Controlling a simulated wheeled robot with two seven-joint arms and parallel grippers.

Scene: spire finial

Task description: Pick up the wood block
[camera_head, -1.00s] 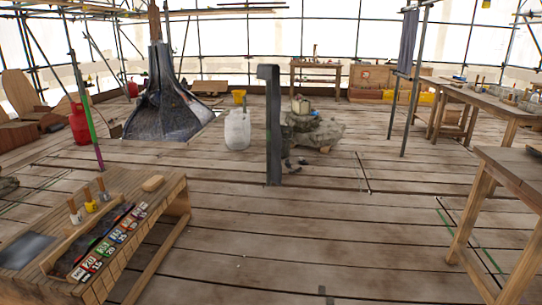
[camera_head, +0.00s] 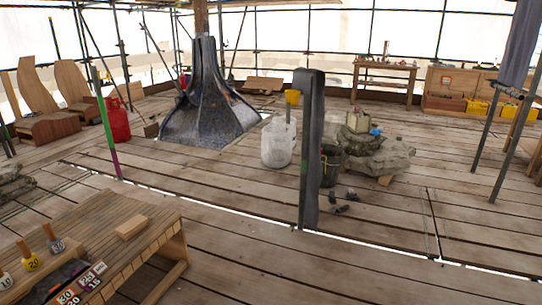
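A small light-brown wood block (camera_head: 131,226) lies on top of the wooden workbench (camera_head: 160,220) at the lower left. It sits near the bench's far right part, apart from the tools beside it. Neither of my grippers shows in the head view, so nothing is seen holding or touching the block.
Wooden-handled tools with number tags (camera_head: 30,262) stand on the bench left of the block. A dark post (camera_head: 312,150) rises mid-floor, with a white plastic drum (camera_head: 278,143) and a dark bucket (camera_head: 331,165) near it. The plank floor (camera_head: 250,265) right of the bench is clear.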

